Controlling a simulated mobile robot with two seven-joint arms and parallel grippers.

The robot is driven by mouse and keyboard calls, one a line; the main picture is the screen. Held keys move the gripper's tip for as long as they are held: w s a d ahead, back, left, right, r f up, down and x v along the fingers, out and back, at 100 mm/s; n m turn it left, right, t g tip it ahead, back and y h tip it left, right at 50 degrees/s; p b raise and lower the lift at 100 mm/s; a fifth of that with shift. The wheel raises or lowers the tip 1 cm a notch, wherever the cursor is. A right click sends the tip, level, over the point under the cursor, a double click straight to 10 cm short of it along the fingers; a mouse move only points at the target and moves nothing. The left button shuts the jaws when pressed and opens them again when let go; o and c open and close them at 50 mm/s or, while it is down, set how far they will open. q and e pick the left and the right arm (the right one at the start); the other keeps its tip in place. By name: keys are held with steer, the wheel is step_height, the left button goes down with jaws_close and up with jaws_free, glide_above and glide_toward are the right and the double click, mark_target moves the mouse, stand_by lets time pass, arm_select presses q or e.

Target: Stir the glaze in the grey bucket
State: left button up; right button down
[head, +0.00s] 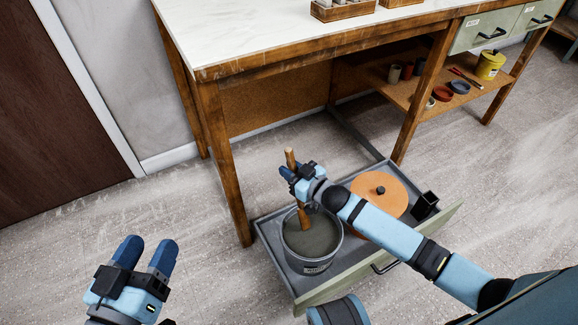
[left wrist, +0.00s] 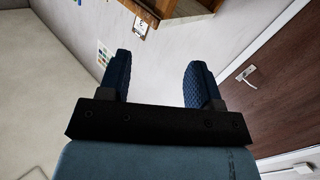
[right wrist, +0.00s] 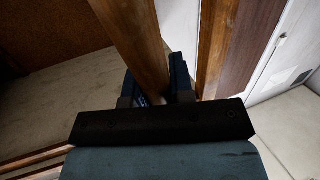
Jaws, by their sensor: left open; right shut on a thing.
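The grey bucket (head: 311,262) stands in an open drawer in the head view, with grey-green glaze (head: 318,240) inside. A wooden stick (head: 303,217) stands nearly upright, its lower end in the glaze near the far side of the bucket. My right gripper (head: 290,173) is shut on the stick above the bucket. The stick also runs up between the fingers in the right wrist view (right wrist: 133,40). How deep the stick reaches is hidden by the glaze. My left gripper (head: 148,256) is open and empty, left of the bucket over the floor; it also shows in the left wrist view (left wrist: 158,85).
The drawer (head: 330,290) also holds a round orange lid (head: 397,190) with a dark knob and a small black box (head: 425,205). A workbench (head: 230,40) stands behind, its front leg (head: 225,165) close to the drawer. Floor at left is clear.

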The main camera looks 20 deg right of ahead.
arm_select(q)
steer(key=w+f+m+b, duration=0.1)
steer(key=b, duration=0.1)
steer(key=w+a+f+m+b, duration=0.1)
steer(key=b, duration=0.2)
steer(key=shift+m+h, duration=0.3)
steer(key=shift+m, duration=0.1)
arm_select(e)
step_height(320, 180, down, 11)
steer(key=s+d, duration=0.1)
steer(key=shift+s+d, duration=0.15)
steer(key=shift+s, duration=0.2)
arm_select(q)
steer(key=shift+r, duration=0.2)
